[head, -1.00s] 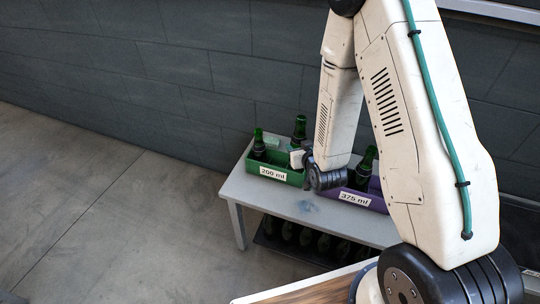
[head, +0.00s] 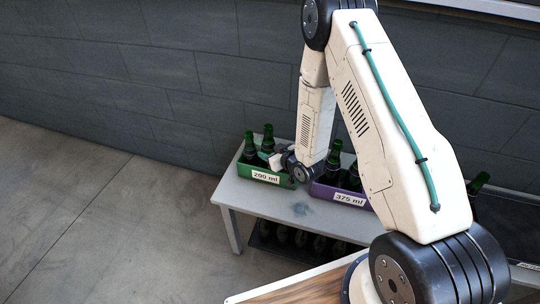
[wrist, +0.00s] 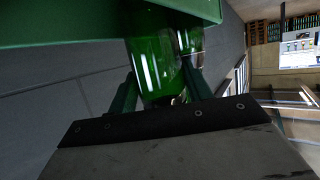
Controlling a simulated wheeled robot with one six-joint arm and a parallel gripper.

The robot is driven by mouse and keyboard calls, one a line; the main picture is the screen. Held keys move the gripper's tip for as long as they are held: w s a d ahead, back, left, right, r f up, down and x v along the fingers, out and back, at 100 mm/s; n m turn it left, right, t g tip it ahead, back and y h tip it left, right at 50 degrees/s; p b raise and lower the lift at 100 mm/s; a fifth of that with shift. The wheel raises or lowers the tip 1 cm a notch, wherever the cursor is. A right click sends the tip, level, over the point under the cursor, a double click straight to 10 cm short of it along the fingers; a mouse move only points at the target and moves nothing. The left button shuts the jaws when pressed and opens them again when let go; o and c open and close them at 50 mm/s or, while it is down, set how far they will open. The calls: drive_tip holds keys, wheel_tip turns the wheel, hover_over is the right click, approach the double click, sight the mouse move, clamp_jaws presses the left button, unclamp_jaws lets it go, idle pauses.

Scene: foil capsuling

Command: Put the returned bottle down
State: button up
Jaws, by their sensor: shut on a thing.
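The green crate labelled 200 ml (head: 240,170) stands on the left of a low grey bench. Two dark green bottle necks show at it, one at its left end (head: 250,148) and one near its middle (head: 268,139). My gripper (wrist: 158,88) is shut on a green glass bottle (wrist: 150,62), with a dark green finger on each side. In the head view my gripper (head: 279,159) is small and low at the crate's right half. The crate wall shows in the wrist view (wrist: 60,22). Whether the held bottle's base touches the crate floor is hidden.
A purple crate labelled 375 ml (head: 325,193) with dark bottles (head: 333,160) stands close to the right, partly behind my arm. Several bottles sit on the shelf under the grey bench (head: 295,212). A second green bottle (wrist: 188,40) is close behind the held one.

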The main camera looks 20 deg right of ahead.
drive_tip(key=shift+f, duration=0.8)
drive_tip(key=shift+f, duration=0.65)
drive_tip(key=o, duration=1.1)
drive_tip(key=shift+r, duration=0.15)
